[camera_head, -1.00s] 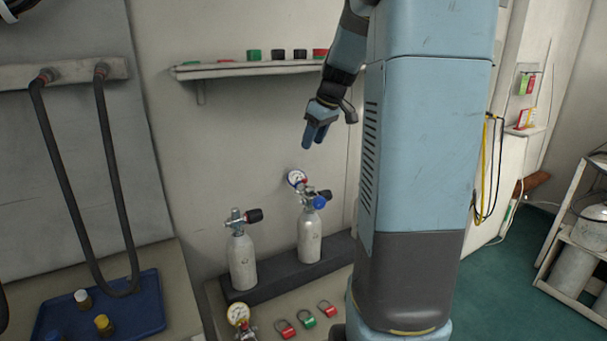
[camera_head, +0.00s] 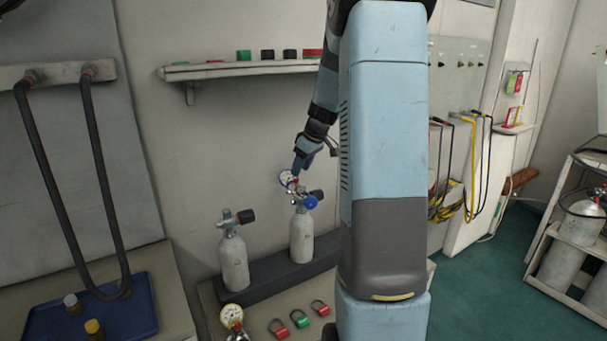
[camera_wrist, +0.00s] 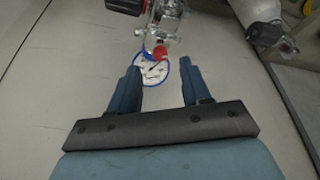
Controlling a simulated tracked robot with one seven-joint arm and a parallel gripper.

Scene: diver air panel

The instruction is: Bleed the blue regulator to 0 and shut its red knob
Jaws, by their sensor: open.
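The blue regulator (camera_head: 310,202) is fitted on the valve of the right-hand small cylinder (camera_head: 302,238). Its round white gauge (camera_head: 286,179) stands above it, and in the wrist view the gauge (camera_wrist: 152,72) has a blue rim. A red knob (camera_wrist: 159,53) shows in the wrist view beside the gauge, between and just beyond my fingertips. My gripper (camera_head: 301,165) is open and empty, right above the gauge. In the wrist view its two blue fingers (camera_wrist: 160,72) stand on either side of the gauge and knob. I cannot read the needle.
A second cylinder (camera_head: 233,262) with a black-knobbed valve stands to the left on the same dark rack (camera_head: 262,281). A shelf (camera_head: 225,71) is on the wall above. A blue tray (camera_head: 140,318) is at left.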

